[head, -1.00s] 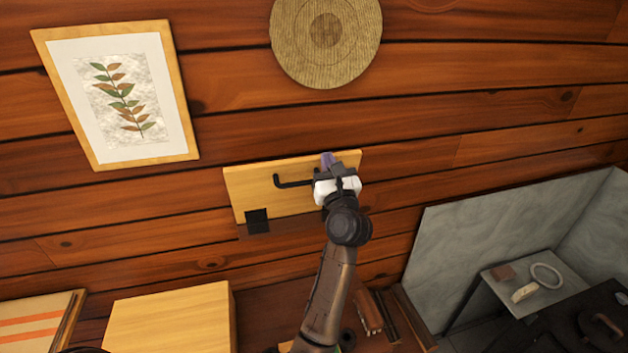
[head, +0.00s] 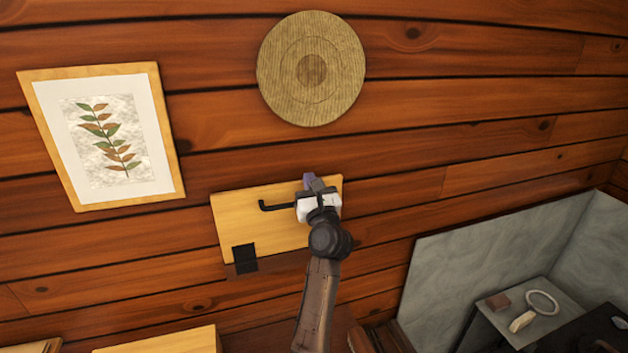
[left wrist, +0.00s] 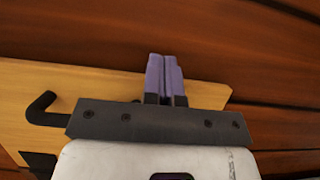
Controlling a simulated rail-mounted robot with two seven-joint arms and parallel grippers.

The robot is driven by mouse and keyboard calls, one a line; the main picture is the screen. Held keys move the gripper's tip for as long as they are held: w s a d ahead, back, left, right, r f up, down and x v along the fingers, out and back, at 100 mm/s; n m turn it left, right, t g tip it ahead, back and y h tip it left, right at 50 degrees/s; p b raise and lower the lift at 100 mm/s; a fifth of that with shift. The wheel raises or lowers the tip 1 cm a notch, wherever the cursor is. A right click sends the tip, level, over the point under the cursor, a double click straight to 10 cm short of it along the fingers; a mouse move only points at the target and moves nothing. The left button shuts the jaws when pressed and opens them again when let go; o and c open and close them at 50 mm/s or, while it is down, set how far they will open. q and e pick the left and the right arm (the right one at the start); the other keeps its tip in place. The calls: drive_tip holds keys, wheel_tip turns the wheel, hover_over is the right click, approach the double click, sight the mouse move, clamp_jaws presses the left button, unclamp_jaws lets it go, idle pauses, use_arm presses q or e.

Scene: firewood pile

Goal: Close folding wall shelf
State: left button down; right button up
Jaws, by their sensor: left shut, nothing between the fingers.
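The folding wall shelf (head: 232,220) is a pale wooden panel on the plank wall, with a black hook-shaped handle (head: 275,206) and a black square piece (head: 244,258) at its lower left. The panel looks near flat to the wall; I cannot tell its exact angle. My left gripper (head: 309,180) is over the panel's right part, with its purple fingertips near the upper edge. In the left wrist view the fingers (left wrist: 165,78) are pressed together with nothing between them, in front of the panel (left wrist: 45,92). Whether they touch it is unclear. My right gripper is out of view.
A framed leaf picture (head: 107,140) and a round woven disc (head: 311,68) hang on the wall above. A wooden surface (head: 160,341) is at the bottom left. A grey stone enclosure with a small table (head: 530,311) stands at the lower right.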

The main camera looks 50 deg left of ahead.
use_arm(q)
drive_tip(key=s+d+r+b, duration=0.1)
drive_tip(key=s+d+r, duration=0.2)
drive_tip(key=d+r, duration=0.4)
drive_tip(key=d, duration=0.3)
drive_tip(key=shift+s, duration=0.35)
